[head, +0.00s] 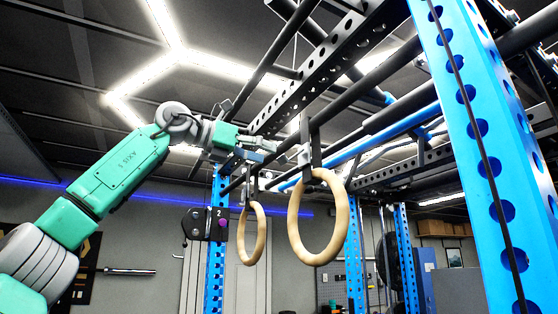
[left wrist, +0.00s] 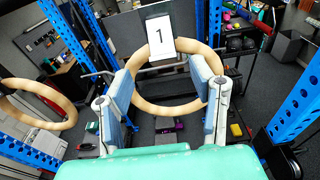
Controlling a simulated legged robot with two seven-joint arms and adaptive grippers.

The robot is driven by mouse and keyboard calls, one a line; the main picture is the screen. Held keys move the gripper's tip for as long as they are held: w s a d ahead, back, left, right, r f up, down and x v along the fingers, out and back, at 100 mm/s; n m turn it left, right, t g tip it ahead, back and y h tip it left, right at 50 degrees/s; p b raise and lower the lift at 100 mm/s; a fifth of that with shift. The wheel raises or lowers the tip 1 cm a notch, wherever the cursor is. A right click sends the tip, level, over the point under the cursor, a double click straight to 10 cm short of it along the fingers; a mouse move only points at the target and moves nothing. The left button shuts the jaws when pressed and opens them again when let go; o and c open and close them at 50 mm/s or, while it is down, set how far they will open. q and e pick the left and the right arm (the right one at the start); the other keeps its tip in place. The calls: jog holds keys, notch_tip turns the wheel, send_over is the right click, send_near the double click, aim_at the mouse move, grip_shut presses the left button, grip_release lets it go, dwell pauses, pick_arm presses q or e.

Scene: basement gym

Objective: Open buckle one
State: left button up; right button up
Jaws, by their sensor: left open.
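My left gripper (head: 268,148) is raised to the overhead bars, near the top of the black ring straps. In the left wrist view its two blue-grey fingers (left wrist: 163,75) are spread apart with nothing gripped between them. A white card marked 1 (left wrist: 160,32) shows between and beyond the fingertips, at the top of a wooden ring (left wrist: 148,108). In the head view a wooden ring (head: 342,222) hangs on a black strap (head: 316,152) right of the gripper. I cannot clearly make out the buckle itself. My right gripper is in neither view.
A second wooden ring (head: 262,236) hangs to the left; a ring also shows at left in the wrist view (left wrist: 62,104). Black perforated beams and a blue bar (head: 385,133) crowd the gripper. A blue perforated post (head: 478,150) stands at right.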

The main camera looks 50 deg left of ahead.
pick_arm(q)
jog(key=v, duration=0.6)
jog(key=shift+a+f, duration=0.15)
jog(key=shift+a, duration=0.25)
jog(key=shift+s+d, duration=0.1)
jog(key=shift+d, duration=0.1)
jog(key=shift+a, duration=0.1)
